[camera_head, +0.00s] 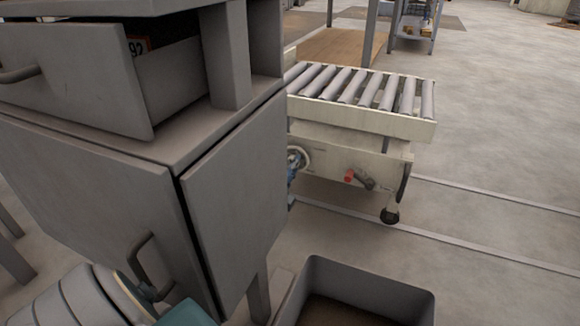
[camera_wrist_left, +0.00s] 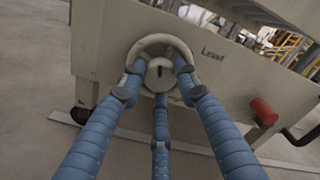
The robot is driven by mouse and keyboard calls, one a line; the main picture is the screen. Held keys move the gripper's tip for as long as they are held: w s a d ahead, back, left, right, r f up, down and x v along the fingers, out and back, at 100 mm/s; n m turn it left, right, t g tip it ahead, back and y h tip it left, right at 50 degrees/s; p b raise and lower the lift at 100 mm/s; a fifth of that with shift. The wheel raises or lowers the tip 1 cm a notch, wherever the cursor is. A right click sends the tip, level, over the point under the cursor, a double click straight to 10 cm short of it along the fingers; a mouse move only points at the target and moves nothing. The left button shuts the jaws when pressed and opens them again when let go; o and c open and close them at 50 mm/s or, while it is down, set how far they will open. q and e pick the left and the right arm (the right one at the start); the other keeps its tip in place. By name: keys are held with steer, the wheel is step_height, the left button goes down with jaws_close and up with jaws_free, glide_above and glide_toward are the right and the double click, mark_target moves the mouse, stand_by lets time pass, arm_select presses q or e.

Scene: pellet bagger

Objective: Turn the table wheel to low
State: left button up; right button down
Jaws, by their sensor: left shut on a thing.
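The table wheel (camera_head: 303,157) is a pale round handwheel on the side panel of the roller table (camera_head: 360,126). In the left wrist view the wheel (camera_wrist_left: 163,38) shows close up, with a central hub and the word "Level" to its right. My left gripper (camera_head: 291,172) is at the wheel, partly hidden behind the grey cabinet's edge. In the left wrist view its blue fingers (camera_wrist_left: 158,92) are closed on the wheel, two of them at the rim's left and right sides and one below the hub. My right gripper is not in view.
A red-handled lever (camera_head: 350,176) is on the same panel, right of the wheel; it also shows in the left wrist view (camera_wrist_left: 264,110). A grey cabinet (camera_head: 235,190) with an open drawer fills the left. A grey bin (camera_head: 375,285) stands in front. Floor on the right is clear.

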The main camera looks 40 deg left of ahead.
arm_select(q)
steer(key=o, duration=1.2)
steer(key=shift+m, duration=0.3)
